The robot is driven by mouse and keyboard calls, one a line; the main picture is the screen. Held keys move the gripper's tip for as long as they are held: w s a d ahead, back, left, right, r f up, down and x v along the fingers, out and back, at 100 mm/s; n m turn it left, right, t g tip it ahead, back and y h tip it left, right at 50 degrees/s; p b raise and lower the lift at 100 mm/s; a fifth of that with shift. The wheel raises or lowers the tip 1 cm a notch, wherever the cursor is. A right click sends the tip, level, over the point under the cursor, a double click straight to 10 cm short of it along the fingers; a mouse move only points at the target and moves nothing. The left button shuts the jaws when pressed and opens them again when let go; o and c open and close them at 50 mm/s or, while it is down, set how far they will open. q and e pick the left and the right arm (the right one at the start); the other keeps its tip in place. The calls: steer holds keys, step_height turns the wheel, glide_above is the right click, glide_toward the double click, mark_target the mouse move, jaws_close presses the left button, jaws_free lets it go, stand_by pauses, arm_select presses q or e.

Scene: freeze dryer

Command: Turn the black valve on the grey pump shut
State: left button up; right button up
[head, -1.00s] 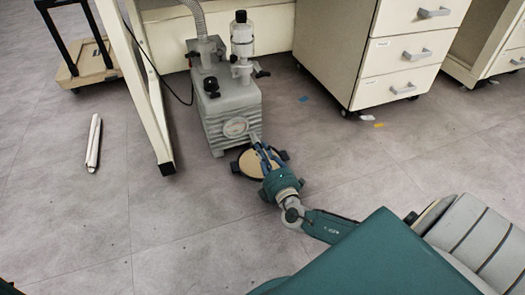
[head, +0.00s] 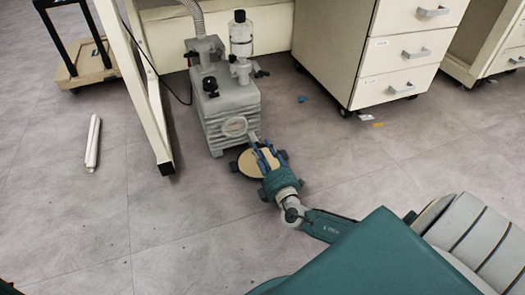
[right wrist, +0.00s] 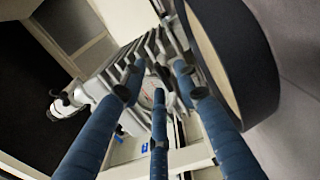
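The grey pump (head: 232,112) stands on the floor beside the bench leg in the head view. A black valve knob (head: 210,84) sits on its top, and smaller dark knobs (head: 262,73) show on the fitting under the bottle. My right gripper (head: 260,147) is low in front of the pump, over a round disc, apart from the top knob. Its blue fingers look spread and empty. In the right wrist view the fingers (right wrist: 160,85) point toward the pump's ribbed side (right wrist: 135,60); I cannot make out the top knob there. My left gripper is not in view.
A round tan disc with a dark rim (head: 246,165) lies close under my right gripper; its rim (right wrist: 265,70) fills the wrist view's upper right. A bench leg (head: 150,110) stands left of the pump, a drawer cabinet (head: 360,70) right.

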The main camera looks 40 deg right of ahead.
steer(key=v, duration=1.2)
